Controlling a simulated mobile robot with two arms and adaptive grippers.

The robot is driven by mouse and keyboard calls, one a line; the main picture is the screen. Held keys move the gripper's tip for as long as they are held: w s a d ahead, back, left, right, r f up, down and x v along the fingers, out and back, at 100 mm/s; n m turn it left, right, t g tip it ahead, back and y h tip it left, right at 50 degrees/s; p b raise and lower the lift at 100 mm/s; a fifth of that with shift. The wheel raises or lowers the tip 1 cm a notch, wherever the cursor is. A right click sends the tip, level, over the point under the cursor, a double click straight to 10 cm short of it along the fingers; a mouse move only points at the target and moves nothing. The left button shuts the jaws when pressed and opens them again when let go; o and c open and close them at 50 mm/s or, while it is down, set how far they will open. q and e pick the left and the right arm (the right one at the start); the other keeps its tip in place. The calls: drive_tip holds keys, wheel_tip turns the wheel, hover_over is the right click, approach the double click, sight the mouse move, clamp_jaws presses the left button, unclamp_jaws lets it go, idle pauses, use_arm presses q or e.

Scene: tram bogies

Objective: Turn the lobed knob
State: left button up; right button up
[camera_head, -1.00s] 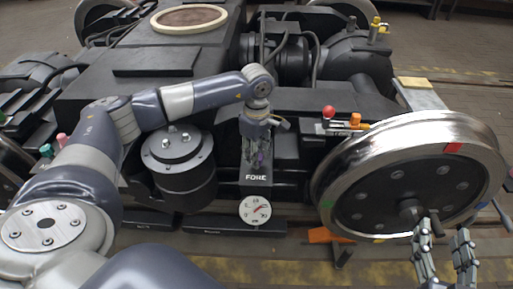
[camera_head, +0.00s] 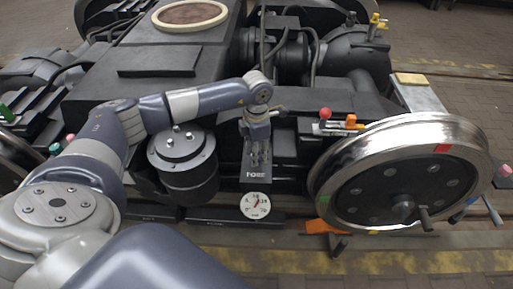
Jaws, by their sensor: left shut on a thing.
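My left gripper (camera_head: 257,155) points down at the dark upright panel marked FORE (camera_head: 257,175), in the middle of the bogie's front. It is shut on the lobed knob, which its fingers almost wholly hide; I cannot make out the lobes. Just below is a round white dial (camera_head: 255,206) with a red needle pointing up and to the right. My right gripper is not in view.
A black cylinder (camera_head: 187,180) is close on the left. A red ball-topped lever (camera_head: 325,114) and an orange part (camera_head: 351,121) sit behind the wheel.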

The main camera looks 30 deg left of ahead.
use_arm(q)
drive_tip(key=shift+r+n+p, duration=0.15)
drive_tip(key=shift+n+p, duration=0.3)
drive_tip(key=shift+n, duration=1.05)
drive_tip(key=n+p, duration=0.3)
drive_tip(key=n, duration=0.1)
drive_tip(key=n+p, duration=0.3)
drive_tip(key=n, duration=0.2)
drive_tip(key=shift+n, duration=0.8)
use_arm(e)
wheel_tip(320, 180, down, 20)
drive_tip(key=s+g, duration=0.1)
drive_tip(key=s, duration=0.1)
use_arm(q)
drive_tip(key=o, duration=1.1)
drive_tip(key=shift+c, duration=0.2)
